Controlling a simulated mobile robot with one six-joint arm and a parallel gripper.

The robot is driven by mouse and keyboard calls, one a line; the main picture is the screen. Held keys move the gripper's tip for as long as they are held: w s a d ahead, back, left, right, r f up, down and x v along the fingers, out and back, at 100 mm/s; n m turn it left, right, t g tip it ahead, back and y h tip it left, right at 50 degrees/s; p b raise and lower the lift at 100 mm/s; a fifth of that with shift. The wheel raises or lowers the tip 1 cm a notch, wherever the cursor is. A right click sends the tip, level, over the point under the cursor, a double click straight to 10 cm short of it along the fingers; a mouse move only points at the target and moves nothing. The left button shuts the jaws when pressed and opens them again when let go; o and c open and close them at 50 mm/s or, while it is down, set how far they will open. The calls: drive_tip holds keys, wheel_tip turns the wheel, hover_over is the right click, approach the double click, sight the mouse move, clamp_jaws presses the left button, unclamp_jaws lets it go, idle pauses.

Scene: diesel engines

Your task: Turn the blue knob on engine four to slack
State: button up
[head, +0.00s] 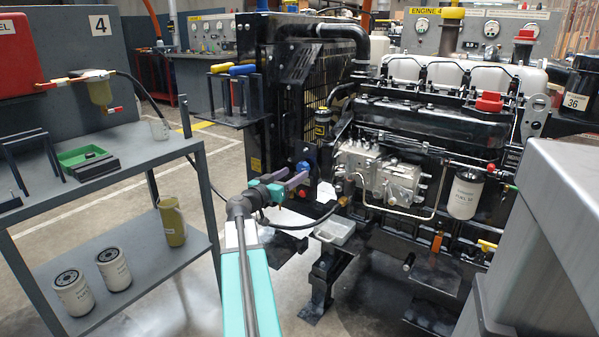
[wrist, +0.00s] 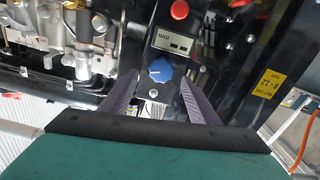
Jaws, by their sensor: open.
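In the head view the knob (head: 303,166) shows just beyond my gripper. My gripper (head: 289,184) is open, its two purple fingers reaching toward the panel. In the wrist view the fingertips (wrist: 159,79) stand on either side of the knob, with a gap on each side. Nothing is held.
A red button (wrist: 179,9) and a labelled plate (wrist: 174,41) are near the knob. Hoses and a metal pump (head: 385,170) lie right of it in the head view. A grey shelf cart (head: 110,170) stands left; a grey cabinet (head: 550,240) stands at right.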

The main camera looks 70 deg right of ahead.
sight(302, 169)
drive_tip(key=shift+x, duration=2.15)
drive_tip(key=c, duration=1)
drive_tip(key=shift+s+d, duration=0.1)
drive_tip(key=shift+d, duration=0.15)
drive_tip(key=shift+c, duration=0.2)
drive_tip(key=shift+a+f, duration=0.1)
drive_tip(key=shift+a+n+b, duration=0.25)
drive_tip(key=shift+n+b, duration=0.05)
